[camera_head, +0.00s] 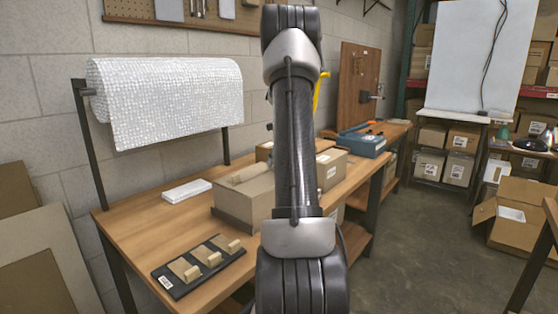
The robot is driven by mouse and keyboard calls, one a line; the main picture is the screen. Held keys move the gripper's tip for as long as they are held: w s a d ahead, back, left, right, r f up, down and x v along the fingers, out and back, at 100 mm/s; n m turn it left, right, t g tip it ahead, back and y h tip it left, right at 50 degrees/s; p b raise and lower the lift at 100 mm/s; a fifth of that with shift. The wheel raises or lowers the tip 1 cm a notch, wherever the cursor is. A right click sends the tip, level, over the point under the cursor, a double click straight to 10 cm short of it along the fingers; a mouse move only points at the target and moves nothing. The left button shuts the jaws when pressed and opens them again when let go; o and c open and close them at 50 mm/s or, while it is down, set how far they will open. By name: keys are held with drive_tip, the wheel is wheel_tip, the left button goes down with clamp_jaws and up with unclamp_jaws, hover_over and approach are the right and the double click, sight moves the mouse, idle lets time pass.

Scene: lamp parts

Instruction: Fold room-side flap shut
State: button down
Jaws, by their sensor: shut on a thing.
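A cardboard box (246,197) stands on the wooden bench, left of my arm. A pale tan piece (250,172) shows at its top; I cannot tell if it is a flap or something lying there. My arm hides the box's right side. More cardboard (331,168) shows just right of my arm, with a white label. Which flap is the room-side one cannot be made out. My gripper is not visible; my arm rises through the middle of the view and out at the top.
A black tray (181,283) with tan blocks lies at the bench's front left. A white flat item (187,190) and a bubble-wrap roll (165,100) are behind. A blue toolbox (362,144) stands further along. An open carton (513,222) sits on the floor at right.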

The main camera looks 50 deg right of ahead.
drive_tip(key=shift+w+f, duration=0.1)
drive_tip(key=shift+w, duration=0.1)
idle(0.4)
drive_tip(key=c, duration=1.1)
unclamp_jaws()
drive_tip(key=v, duration=1.2)
